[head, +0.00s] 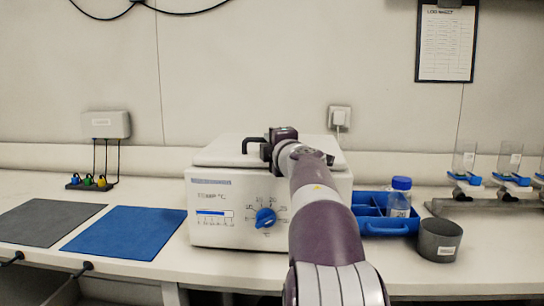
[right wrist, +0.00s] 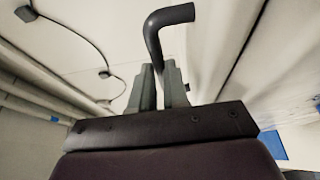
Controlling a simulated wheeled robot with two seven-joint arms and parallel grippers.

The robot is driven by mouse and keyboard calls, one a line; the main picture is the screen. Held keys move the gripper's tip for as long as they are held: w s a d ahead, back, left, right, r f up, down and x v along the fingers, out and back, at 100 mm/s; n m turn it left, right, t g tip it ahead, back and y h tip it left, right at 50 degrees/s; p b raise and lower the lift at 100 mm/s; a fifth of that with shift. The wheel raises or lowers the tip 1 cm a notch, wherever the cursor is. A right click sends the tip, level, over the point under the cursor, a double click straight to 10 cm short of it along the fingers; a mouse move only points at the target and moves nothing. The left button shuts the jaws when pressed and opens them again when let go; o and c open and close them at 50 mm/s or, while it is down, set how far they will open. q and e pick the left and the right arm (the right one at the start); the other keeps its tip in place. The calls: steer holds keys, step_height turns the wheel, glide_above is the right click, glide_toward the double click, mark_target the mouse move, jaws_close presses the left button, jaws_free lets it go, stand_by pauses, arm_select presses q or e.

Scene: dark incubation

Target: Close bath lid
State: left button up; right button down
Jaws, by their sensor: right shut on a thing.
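The white water bath (head: 222,215) stands on the bench in the head view, with a blue knob on its front. Its pale lid (head: 225,153) lies over the top and looks flat or nearly so; I cannot tell if a small gap is left. The black lid handle (head: 248,142) sticks up from the lid. My right gripper (head: 272,148) is over the lid, its arm hiding the lid's right part. In the right wrist view the bent handle (right wrist: 168,18) runs down between the two fingers (right wrist: 165,85), which are shut on it. My left gripper is out of view.
A blue tray (head: 388,228) with a blue-capped bottle (head: 399,197) and a dark grey cup (head: 438,240) stand right of the bath. A blue mat (head: 125,232) and a grey mat (head: 45,222) lie flat to the left. Glassware on a rack (head: 485,205) is at far right.

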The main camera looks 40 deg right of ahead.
steer(key=shift+f, duration=0.45)
steer(key=c, duration=1.1)
jaws_free()
steer(key=shift+s, duration=0.1)
steer(key=b+v, duration=0.1)
steer(key=v, duration=1.1)
steer(key=shift+s+a+r, duration=0.1)
steer(key=shift+s+a, duration=0.1)
steer(key=shift+s, duration=0.1)
